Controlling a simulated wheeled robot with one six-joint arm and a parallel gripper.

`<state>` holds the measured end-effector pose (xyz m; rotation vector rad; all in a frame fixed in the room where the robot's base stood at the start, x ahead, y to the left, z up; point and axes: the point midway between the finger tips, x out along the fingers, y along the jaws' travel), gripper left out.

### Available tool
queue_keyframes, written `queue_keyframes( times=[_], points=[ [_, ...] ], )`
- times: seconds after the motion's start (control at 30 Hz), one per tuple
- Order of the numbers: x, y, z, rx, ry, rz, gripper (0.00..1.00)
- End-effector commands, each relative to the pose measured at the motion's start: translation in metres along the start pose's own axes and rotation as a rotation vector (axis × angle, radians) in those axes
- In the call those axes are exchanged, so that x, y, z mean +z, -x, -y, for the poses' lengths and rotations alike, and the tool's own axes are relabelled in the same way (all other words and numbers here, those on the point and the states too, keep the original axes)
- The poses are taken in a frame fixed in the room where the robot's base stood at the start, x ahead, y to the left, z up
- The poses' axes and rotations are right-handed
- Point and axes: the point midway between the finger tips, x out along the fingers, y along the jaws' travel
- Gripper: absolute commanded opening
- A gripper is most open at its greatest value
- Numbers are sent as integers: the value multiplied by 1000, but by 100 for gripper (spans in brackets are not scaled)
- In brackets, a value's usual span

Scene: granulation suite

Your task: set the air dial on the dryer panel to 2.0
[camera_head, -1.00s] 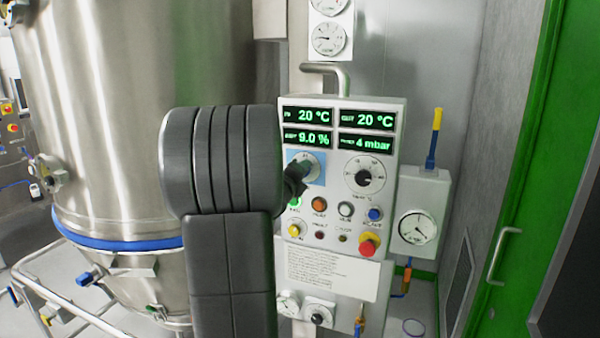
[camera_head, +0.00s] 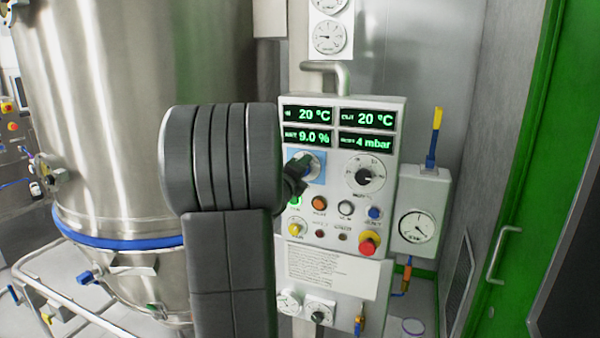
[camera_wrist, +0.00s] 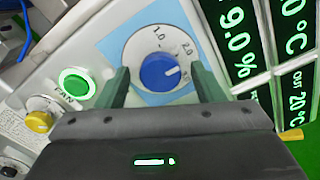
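The air dial, a blue knob (camera_wrist: 158,72) with a white pointer line on a white scale plate, shows in the wrist view on a light-blue backing. Marks 1.0 and 2.0 are readable; a lower right mark is partly hidden. The pointer aims right and slightly up, below the 2.0 mark. My gripper (camera_wrist: 157,78) is open, one finger on each side of the knob, with visible gaps. In the head view the dial's blue plate (camera_head: 318,160) is at the upper left of the dryer panel (camera_head: 375,240), partly covered by my gripper.
A green-lit button (camera_wrist: 75,84) and a yellow knob (camera_wrist: 40,108) lie left of the dial in the wrist view. Green displays (camera_head: 367,118) sit above it, and another dial (camera_head: 364,176) is to its right. A red mushroom button (camera_head: 367,246) protrudes lower right. The steel vessel (camera_head: 110,120) stands left.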

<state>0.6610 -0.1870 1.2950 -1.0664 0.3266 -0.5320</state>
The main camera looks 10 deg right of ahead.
Motion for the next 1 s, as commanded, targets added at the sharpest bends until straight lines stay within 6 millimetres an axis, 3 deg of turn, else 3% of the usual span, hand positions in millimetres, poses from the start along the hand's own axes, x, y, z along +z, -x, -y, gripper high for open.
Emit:
queue_keyframes(
  times=[0.27, 0.8, 1.0],
  points=[
    [0, 11, -1, 0, -1, 2, 61],
    [0, 111, -1, 0, -2, 2, 61],
    [0, 133, 0, -1, -2, 1, 61]
  ],
)
